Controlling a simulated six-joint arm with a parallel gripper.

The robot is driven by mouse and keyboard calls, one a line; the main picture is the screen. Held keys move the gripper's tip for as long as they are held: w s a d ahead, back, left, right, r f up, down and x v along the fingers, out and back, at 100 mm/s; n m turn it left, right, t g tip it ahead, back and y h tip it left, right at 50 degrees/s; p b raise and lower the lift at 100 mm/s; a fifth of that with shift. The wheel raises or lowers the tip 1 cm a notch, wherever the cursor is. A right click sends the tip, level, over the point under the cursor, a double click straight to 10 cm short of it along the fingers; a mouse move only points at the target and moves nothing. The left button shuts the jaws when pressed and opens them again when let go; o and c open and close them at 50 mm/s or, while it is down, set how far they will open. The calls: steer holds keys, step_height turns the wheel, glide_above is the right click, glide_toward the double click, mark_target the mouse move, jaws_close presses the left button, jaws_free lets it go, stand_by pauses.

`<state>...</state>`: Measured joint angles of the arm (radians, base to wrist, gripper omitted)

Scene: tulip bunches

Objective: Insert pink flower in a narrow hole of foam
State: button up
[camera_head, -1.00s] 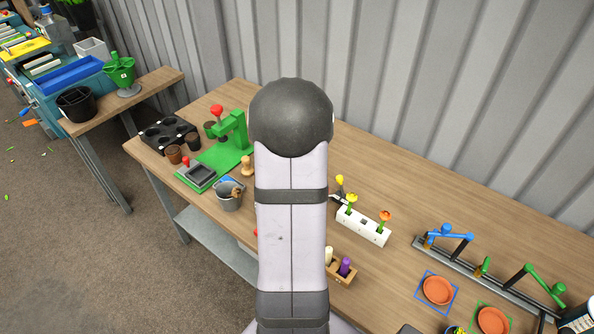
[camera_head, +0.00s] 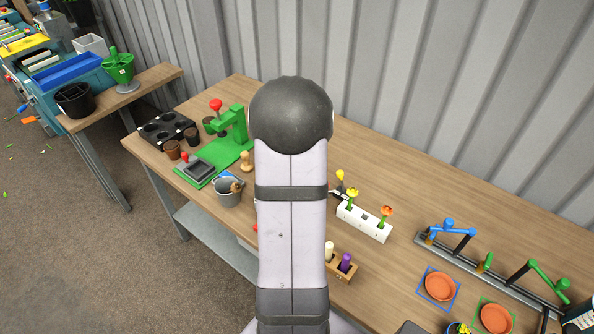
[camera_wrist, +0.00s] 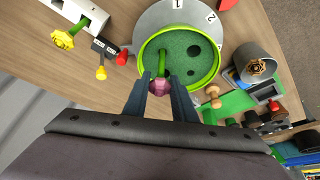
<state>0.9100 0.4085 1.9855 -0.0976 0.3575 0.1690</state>
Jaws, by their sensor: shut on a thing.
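The pink flower (camera_wrist: 159,87) is between the fingertips of my gripper (camera_wrist: 158,92) in the wrist view. My gripper is shut on it. Its green stem (camera_wrist: 162,64) reaches over the round green foam (camera_wrist: 178,45). The foam sits inside a lime-green rim and shows dark round holes of differing size (camera_wrist: 194,52). The stem's far end lies over the foam near its left side; I cannot tell whether it is inside a hole. In the head view my own arm hides the gripper, the pink flower and the foam.
A white block (camera_head: 364,222) holds flowers and shows in the wrist view with a yellow flower (camera_wrist: 62,40). Beside the foam are a grey disc marked with numbers (camera_wrist: 197,14), a grey bucket (camera_wrist: 252,66) and a wooden stamp-like piece (camera_wrist: 212,92).

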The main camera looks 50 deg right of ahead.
steer(key=shift+f+b, duration=0.35)
steer(key=shift+f, duration=0.2)
steer(key=o, duration=1.1)
steer(key=shift+r, duration=0.15)
steer(key=b+v, duration=0.1)
steer(key=v, duration=0.6)
steer(key=shift+b, duration=0.3)
steer(key=shift+r, duration=0.1)
steer(key=s+a+f+n+g+y, duration=0.1)
steer(key=s+a+f+g+y, duration=0.1)
steer(key=s+a+f, duration=0.4)
steer(key=a+f+n+y, duration=0.1)
steer(key=a+n, duration=0.9)
steer(key=a, duration=2)
steer(key=shift+w+g+y, duration=0.3)
steer(key=shift+w+y, duration=0.1)
steer(key=shift+w, duration=0.05)
